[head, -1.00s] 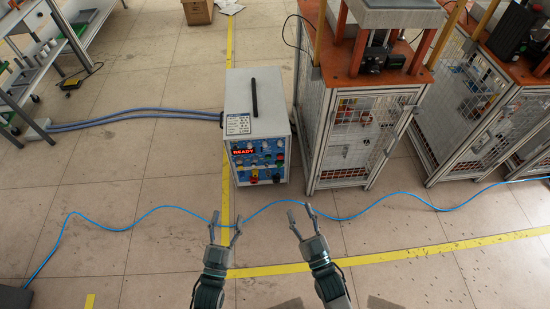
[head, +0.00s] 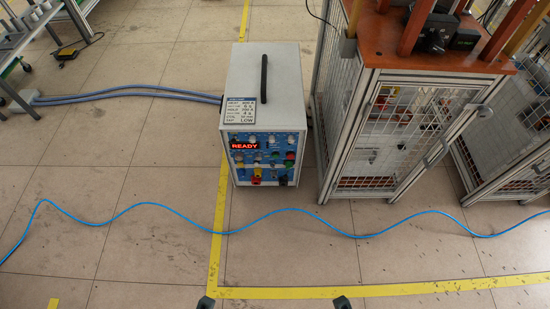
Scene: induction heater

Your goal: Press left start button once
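The induction heater (head: 265,85) is a light grey box with a black top handle, standing on the floor near the middle. Its blue front panel (head: 262,165) faces me, with a lit red READY display (head: 245,146) and several small coloured buttons and knobs. I cannot tell which of them is the left start button. Only a small dark tip of my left gripper (head: 205,303) and one of my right gripper (head: 342,303) show at the bottom edge. Both are well short of the panel and touch nothing visible. The rest of both grippers is out of frame.
A mesh-sided machine frame with an orange top (head: 440,55) stands close to the heater's right. A blue cable (head: 130,208) winds across the floor in front of it. Blue-grey hoses (head: 130,92) leave its left side. The floor between is otherwise clear.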

